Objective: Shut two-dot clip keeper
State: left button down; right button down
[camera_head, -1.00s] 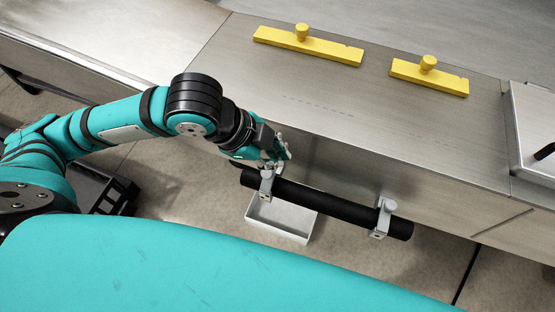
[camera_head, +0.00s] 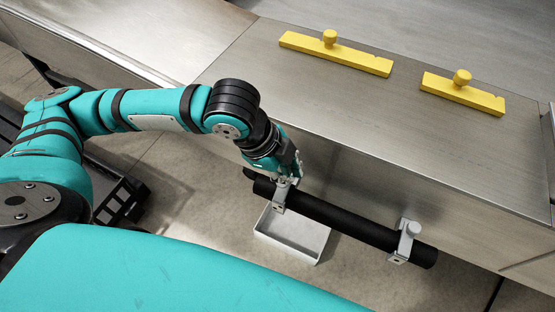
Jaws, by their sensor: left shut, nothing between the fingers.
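A black round bar (camera_head: 335,218) runs along the front of the steel counter and carries two pale grey clips. The left clip (camera_head: 279,199) sits near the bar's left end. The right clip (camera_head: 405,243), with a rounded pale knob on top, sits near its right end. Small dark marks show on their front faces, too small to count as dots. My left gripper (camera_head: 291,173) is shut and empty, right at the top of the left clip and partly hiding it. I cannot tell whether it touches the clip. My right gripper is not in view.
A white open tray (camera_head: 292,242) is below the bar on the left. Two yellow bars with knobs, a long one (camera_head: 350,57) and a short one (camera_head: 480,99), lie on the steel counter (camera_head: 320,105). The counter between them and its front edge is clear.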

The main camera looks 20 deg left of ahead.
pick_arm(q)
jog(key=shift+w+d+f+p, duration=0.1)
jog(key=shift+w+f, duration=0.4)
jog(key=shift+f, duration=0.2)
jog(key=shift+w+d+f+p, duration=0.1)
jog(key=shift+w+f, duration=0.35)
jog(key=shift+f, duration=0.2)
jog(key=shift+w+f+p, duration=0.1)
jog(key=shift+w+f, duration=0.4)
jog(key=shift+f, duration=0.2)
jog(key=shift+w+r+p, duration=0.1)
jog(key=shift+r+p, duration=0.05)
jog(key=shift+p, duration=0.25)
jog(key=w+f+g+p, duration=0.1)
jog(key=w+f+p, duration=0.1)
jog(key=p, duration=0.2)
jog(key=shift+w+f+p, duration=0.15)
jog(key=shift+w+p, duration=0.15)
jog(key=shift+w, duration=0.05)
